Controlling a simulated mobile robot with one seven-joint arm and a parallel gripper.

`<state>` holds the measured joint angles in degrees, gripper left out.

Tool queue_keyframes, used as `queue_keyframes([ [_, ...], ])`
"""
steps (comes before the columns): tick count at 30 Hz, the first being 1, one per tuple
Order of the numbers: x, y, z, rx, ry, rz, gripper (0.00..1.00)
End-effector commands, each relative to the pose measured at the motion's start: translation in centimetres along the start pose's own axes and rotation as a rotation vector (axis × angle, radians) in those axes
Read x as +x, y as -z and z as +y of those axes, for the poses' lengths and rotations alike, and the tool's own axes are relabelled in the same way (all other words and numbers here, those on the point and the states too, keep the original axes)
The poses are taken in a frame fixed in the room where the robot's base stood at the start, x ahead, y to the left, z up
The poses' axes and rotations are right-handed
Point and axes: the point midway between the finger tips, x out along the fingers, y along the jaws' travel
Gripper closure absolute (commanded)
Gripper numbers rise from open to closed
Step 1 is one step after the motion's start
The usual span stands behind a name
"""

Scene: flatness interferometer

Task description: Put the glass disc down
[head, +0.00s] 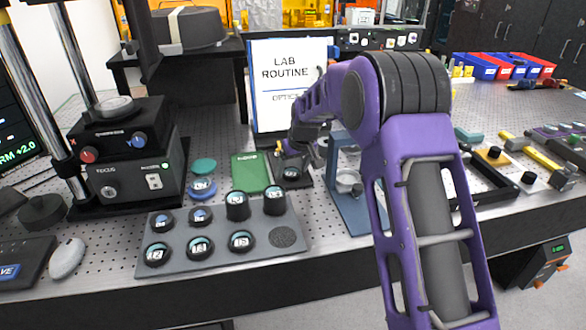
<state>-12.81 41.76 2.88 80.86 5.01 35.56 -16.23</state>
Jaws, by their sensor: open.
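My gripper (290,160), at the end of my purple arm, points down over a small dark square pad (302,183) near the middle of the bench. It is open. A small round disc with a dark rim (291,174) lies on the pad just below the fingers. It may be the glass disc, but it is small and partly covered by the gripper. I cannot tell whether the fingers touch it.
A grey tray (190,262) with several black-rimmed lenses lies in front, left of the pad. A green box (249,172) and a blue stand (350,205) flank the pad. The focus unit (125,165) stands left. A "Lab Routine" sign (288,62) stands behind.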

Motion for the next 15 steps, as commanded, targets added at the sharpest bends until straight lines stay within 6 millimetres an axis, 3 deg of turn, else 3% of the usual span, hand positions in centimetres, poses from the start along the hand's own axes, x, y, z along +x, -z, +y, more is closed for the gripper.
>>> queue_keyframes([
  [15,-10.0,0.1,0.0,0.001,-0.001,0.003,0.2],
])
